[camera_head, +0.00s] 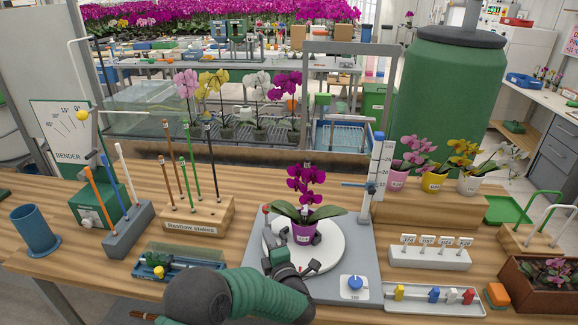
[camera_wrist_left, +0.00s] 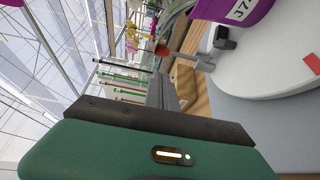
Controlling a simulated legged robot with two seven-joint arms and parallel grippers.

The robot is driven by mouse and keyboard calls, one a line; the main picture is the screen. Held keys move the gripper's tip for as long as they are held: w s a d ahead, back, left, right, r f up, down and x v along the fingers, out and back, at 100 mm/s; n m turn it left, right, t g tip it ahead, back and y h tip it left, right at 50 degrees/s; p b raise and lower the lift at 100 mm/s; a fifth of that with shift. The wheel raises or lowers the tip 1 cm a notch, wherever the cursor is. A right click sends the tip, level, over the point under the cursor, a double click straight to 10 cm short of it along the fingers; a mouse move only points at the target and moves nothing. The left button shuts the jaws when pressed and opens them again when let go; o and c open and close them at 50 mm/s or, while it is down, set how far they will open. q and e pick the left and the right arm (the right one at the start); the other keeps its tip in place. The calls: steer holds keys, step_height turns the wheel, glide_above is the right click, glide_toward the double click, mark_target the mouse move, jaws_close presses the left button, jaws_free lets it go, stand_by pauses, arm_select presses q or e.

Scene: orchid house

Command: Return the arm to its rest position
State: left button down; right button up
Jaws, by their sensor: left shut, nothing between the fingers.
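My left gripper (camera_head: 281,262) is low over the front edge of the white turntable (camera_head: 330,262), in front of the potted orchid. It is shut with nothing between its fingers. In the left wrist view the dark closed fingers (camera_wrist_left: 165,92) point away from my green wrist, beside the turntable. The magenta orchid (camera_head: 304,186) stands upright in a purple pot (camera_head: 303,231) on the turntable. Part of that pot also shows in the left wrist view (camera_wrist_left: 238,12), apart from the fingers. My right gripper is in neither view.
A bamboo stakes block (camera_head: 199,217) and a bender (camera_head: 98,205) stand left. A small blue tray (camera_head: 153,268) lies near my forearm. A height gauge (camera_head: 378,172) rises behind the turntable. A white labelled block (camera_head: 430,258) and a clip tray (camera_head: 395,299) lie right.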

arm_select(q)
steer(key=s+a+f+m+g+h, duration=0.2)
steer(key=s+m+g, duration=0.2)
steer(key=s+m, duration=0.3)
steer(key=s+a+f+m+g+h, duration=0.2)
steer(key=s+m+g, duration=0.3)
steer(key=s, duration=1)
steer(key=s+a+f+m+g+h+p, duration=0.1)
steer(key=s+a+m+g+h, duration=0.2)
steer(key=s+m, duration=0.8)
steer(key=shift+s+a+f+g, duration=0.35)
steer(key=shift+s+g, duration=0.25)
steer(key=shift+g, duration=0.2)
steer(key=shift+a+f, duration=0.1)
steer(key=shift+a, duration=0.15)
steer(key=shift+d, duration=0.15)
